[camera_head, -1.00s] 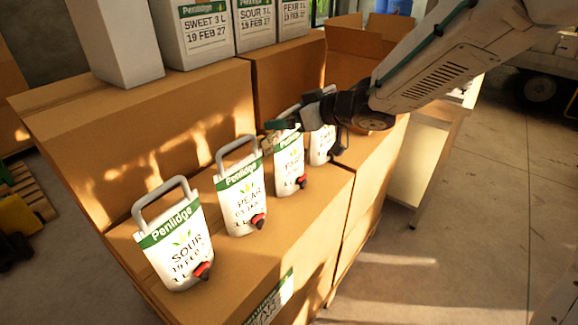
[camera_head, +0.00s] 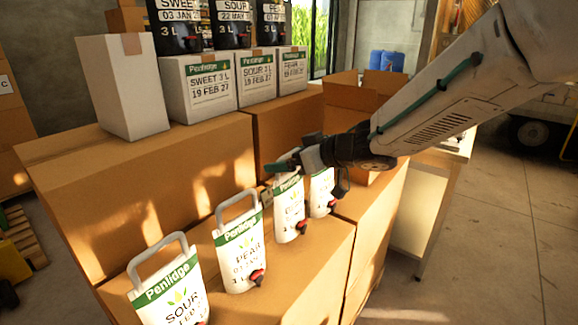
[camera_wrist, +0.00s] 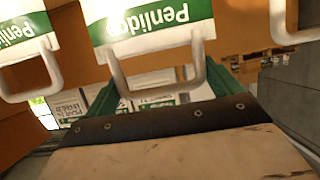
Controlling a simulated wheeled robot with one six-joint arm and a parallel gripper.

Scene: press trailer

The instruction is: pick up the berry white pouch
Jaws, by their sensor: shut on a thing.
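Four white pouches with green Penlidge bands, grey loop handles and red-black taps are in a row on cardboard boxes. My gripper (camera_head: 284,168) is at the top of the third pouch from the left (camera_head: 289,212), shut on its handle. That pouch's flavour word is too small to read surely; I take it as the berry white pouch. In the wrist view its upside-down label (camera_wrist: 150,28) is at the top centre, and its handle (camera_wrist: 155,88) reaches between my green fingers. I cannot tell whether its base is off the box.
The pear pouch (camera_head: 238,250) and sour pouch (camera_head: 172,292) stand to the left. Another pouch (camera_head: 321,192) is close on the right, partly behind my wrist. White cartons (camera_head: 198,88) and black pouches (camera_head: 233,24) are on the higher boxes behind. An open cardboard box (camera_head: 350,108) is beyond my gripper.

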